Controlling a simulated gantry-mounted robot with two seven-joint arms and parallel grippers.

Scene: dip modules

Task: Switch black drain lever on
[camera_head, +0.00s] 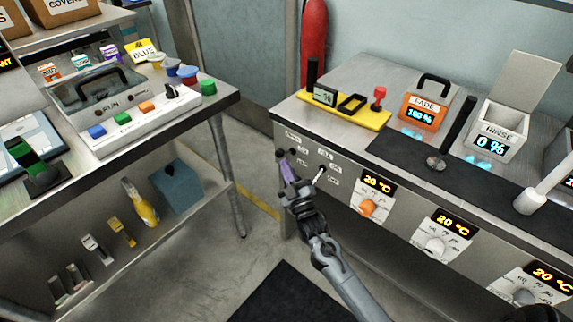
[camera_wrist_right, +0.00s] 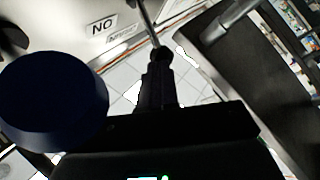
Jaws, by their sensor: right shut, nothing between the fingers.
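The front panel (camera_head: 305,160) of the right-hand bench carries small labels and short levers. A small black knob (camera_head: 281,154) shows at its left end, just beyond my right gripper (camera_head: 289,176). A white-tipped lever (camera_head: 320,173) stands to the right of the gripper. My right gripper is shut and empty, close in front of the panel. In the right wrist view, its fingers (camera_wrist_right: 156,65) are together below a thin metal rod (camera_wrist_right: 147,22); contact is unclear. A large dark blue round knob (camera_wrist_right: 52,100) is at left, near an upside-down ON label (camera_wrist_right: 102,25). My left gripper is out of view.
On the right bench stand a yellow holder (camera_head: 345,118), an orange FADE box (camera_head: 420,112), a tall black lever (camera_head: 458,130) and a white RINSE box (camera_head: 497,130). An orange temperature knob (camera_head: 368,207) is right of my arm. The left bench (camera_head: 215,105) is across a floor gap.

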